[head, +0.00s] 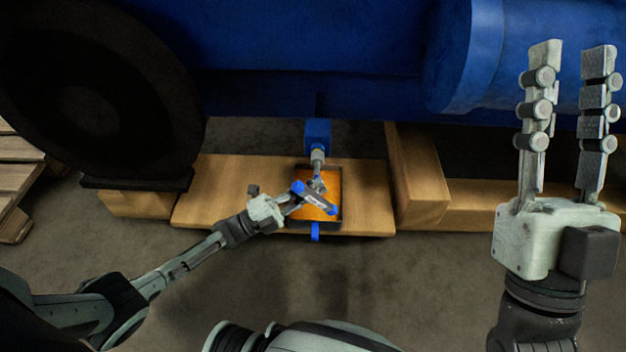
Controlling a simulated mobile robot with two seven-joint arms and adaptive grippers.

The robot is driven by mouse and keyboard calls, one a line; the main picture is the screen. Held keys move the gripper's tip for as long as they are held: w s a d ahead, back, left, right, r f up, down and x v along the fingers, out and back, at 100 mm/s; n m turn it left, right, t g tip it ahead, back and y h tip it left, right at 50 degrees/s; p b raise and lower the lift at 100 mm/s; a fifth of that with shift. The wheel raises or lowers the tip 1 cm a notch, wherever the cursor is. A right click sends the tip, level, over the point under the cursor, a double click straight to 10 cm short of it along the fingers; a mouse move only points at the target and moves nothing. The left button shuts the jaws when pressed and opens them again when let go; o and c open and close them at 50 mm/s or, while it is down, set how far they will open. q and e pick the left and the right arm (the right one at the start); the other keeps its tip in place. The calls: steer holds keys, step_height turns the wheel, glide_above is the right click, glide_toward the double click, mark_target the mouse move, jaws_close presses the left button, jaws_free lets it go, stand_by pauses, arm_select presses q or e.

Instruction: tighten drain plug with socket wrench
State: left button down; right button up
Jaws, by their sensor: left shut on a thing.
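The socket wrench (314,198) has a grey body with blue ends and lies over the drain pan. My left gripper (292,201) is shut on the wrench. A grey metal socket piece (317,160) runs from the wrench up toward a blue block (318,133) under the engine. The drain plug itself cannot be told apart there; the socket end hides that spot. I cannot tell whether the socket is seated on it. My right gripper (571,60) is raised at the right, its two fingers apart and empty, away from the wrench.
A dark-rimmed drain pan (339,218) with an orange inside sits on a wooden board (215,195). Timber blocks (418,180) stand to the right. The blue engine (310,40) overhangs the work. A large black wheel (90,100) is at left. The front floor is clear.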

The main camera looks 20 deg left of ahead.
steer(key=w+d+f+g+h+p, duration=0.1)
steer(key=w+f+g+h+p, duration=0.15)
steer(key=f+g, duration=0.5)
steer(key=w+d+f+g+h+p, duration=0.1)
steer(key=w+f+g+h+p, duration=0.2)
steer(key=f, duration=0.7)
steer(key=s+d+f+m+g+h+p, duration=0.2)
steer(key=s+d+f+g+h+p, duration=0.4)
steer(key=s+d+f+g, duration=0.85)
arm_select(q)
steer(key=m+g+y+p, duration=0.1)
steer(key=g+y+p, duration=0.1)
steer(key=y, duration=0.1)
steer(key=m+g+y+p, duration=0.1)
steer(key=g+y+p, duration=0.1)
steer(key=y, duration=0.1)
steer(key=r+m+g+y+p, duration=0.1)
steer(key=m+g+y+p, duration=0.1)
steer(key=y, duration=0.1)
steer(key=shift+w+a+p, duration=0.25)
steer(key=shift+w+p, duration=0.05)
steer(key=shift+p, duration=0.05)
arm_select(e)
step_height(320, 180, down, 19)
steer(key=s+y, duration=0.1)
steer(key=shift+s+d+f+n+t+y, duration=0.25)
steer(key=shift+d+n+t+y, duration=0.1)
steer(key=shift+d+n+t, duration=0.1)
steer(key=shift+r, duration=0.1)
